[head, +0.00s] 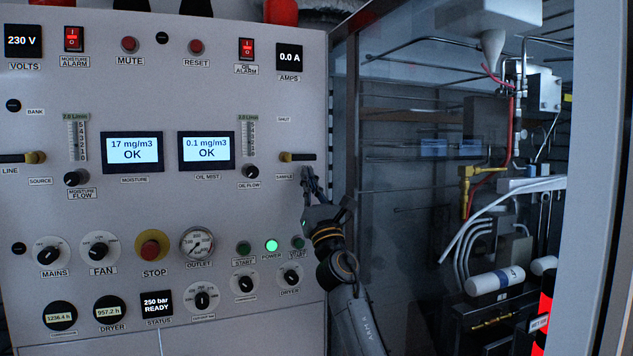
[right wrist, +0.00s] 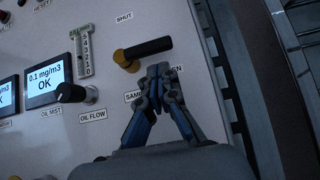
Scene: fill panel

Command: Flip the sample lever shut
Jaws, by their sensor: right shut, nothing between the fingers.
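The sample lever (head: 298,157) is a black handle on a brass pivot at the right side of the panel. It lies level and points right; it also shows in the right wrist view (right wrist: 148,49). A "SHUT" label (right wrist: 125,17) is above it, and a partly hidden label ending in "EN" is below its handle end. My right gripper (head: 308,173) is shut and empty. Its fingertips (right wrist: 158,72) are just below the handle; I cannot tell whether they touch it. The fingers partly cover the "SAMPLE" label. My left gripper is not in view.
The oil flow knob (head: 250,171) and a flow gauge (head: 248,136) are left of the lever. A similar line lever (head: 22,158) is at the panel's far left. A dark glazed bay with pipes and hoses (head: 480,200) is right of the panel edge.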

